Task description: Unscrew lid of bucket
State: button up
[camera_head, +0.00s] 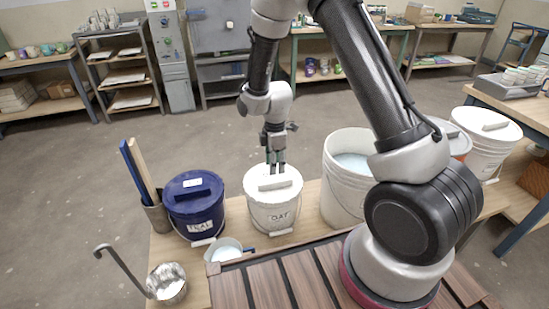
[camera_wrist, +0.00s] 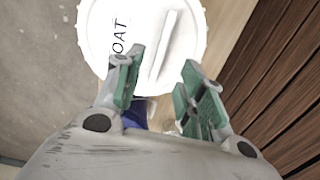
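The white bucket labelled OAT (camera_head: 273,216) stands on the wooden bench, with its white lid (camera_head: 291,183) on. A raised bar handle (camera_head: 276,184) crosses the lid's top. My gripper (camera_head: 275,170) points down over the lid, its fingertips close to the bar; contact cannot be told. In the wrist view my gripper (camera_wrist: 158,70) shows two green-padded fingers spread apart with nothing held between them. The lid (camera_wrist: 192,45) with the word OAT lies beyond the fingertips, and the bar (camera_wrist: 163,45) is roughly in line with the gap. The bucket's body is mostly hidden there.
A lidded blue bucket (camera_head: 196,212) stands left, an open bucket of pale liquid (camera_head: 343,192) right. Another lidded white bucket (camera_head: 487,148) stands far right.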

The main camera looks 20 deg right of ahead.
jog(key=shift+f, duration=4.35)
grip_shut()
